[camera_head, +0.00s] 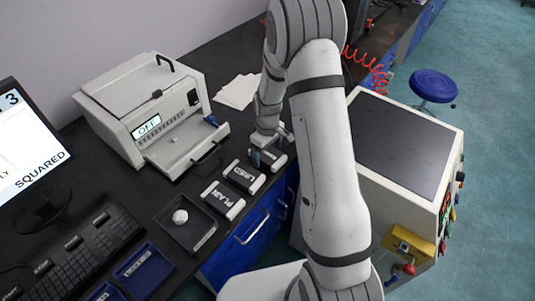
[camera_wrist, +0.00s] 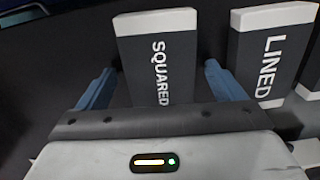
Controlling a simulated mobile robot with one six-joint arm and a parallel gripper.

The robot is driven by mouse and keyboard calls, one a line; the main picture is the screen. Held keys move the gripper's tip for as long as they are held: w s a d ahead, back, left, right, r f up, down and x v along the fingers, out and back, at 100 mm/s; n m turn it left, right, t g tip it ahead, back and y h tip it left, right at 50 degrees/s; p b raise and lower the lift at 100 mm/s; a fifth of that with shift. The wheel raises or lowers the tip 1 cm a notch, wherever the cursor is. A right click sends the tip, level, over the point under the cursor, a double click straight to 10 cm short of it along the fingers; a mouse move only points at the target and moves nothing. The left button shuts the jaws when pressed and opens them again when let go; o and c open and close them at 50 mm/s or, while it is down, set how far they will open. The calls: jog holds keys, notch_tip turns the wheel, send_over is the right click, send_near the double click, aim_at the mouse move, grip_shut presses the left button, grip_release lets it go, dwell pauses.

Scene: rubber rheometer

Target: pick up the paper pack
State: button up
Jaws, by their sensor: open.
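In the wrist view a dark pack with white ends marked SQUARED (camera_wrist: 160,60) lies between the two blue fingers of my gripper (camera_wrist: 158,85). The fingers are open, one on each side of the pack, with a gap showing on both sides. In the head view my gripper (camera_head: 268,158) is down over this pack (camera_head: 279,160), which the gripper partly hides. The LINED pack (camera_head: 243,176) lies beside it and also shows in the wrist view (camera_wrist: 268,55). The PLAIN pack (camera_head: 222,200) lies nearer in the same row. The monitor (camera_head: 28,150) reads SQUARED.
A white machine (camera_head: 140,100) with a display reading OFF stands behind the packs. A black tray (camera_head: 203,238) with a white lump (camera_head: 180,216) is in front of them. A keyboard (camera_head: 75,255) is at left. A large grey cabinet (camera_head: 405,140) stands to the right of my arm.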

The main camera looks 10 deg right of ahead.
jog(key=shift+f, duration=0.1)
jog(key=c, duration=1.1)
jog(key=shift+c, duration=0.2)
